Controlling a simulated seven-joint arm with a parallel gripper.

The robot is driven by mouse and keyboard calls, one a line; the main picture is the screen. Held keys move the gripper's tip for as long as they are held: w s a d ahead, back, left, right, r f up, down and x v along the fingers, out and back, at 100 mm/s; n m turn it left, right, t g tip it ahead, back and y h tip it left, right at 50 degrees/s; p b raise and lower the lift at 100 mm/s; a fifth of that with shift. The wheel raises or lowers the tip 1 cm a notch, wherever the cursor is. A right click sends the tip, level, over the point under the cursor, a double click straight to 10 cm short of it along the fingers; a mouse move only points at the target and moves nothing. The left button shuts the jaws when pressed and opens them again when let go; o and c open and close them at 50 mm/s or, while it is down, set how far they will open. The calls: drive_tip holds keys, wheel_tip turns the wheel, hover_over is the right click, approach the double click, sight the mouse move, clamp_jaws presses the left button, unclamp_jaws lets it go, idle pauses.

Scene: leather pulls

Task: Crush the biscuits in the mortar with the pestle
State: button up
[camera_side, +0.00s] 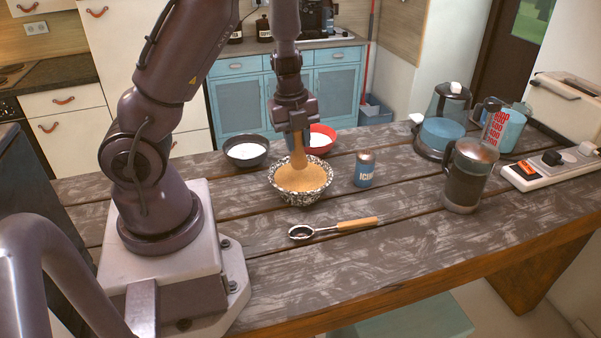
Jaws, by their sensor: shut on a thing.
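The mortar (303,198) is a black and white speckled bowl standing on the wooden table. It holds a tan mass (296,182) that looks like crushed biscuit; single pieces cannot be made out. My gripper (296,133) points down above the mortar, shut on the wooden pestle (298,153). The pestle is close to upright, and its lower end reaches into the bowl at the tan mass. Whether it presses on the mortar's bottom cannot be told.
A dark bowl (247,162) and a red bowl (329,136), both with white contents, stand behind the mortar. A blue can (365,169) stands to its right. A scoop with wooden handle (334,228) lies in front. A dark jug (467,178) and a power strip (556,165) are at right.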

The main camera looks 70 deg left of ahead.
drive_tip(key=shift+r, duration=2.25)
drive_tip(key=shift+a, duration=0.1)
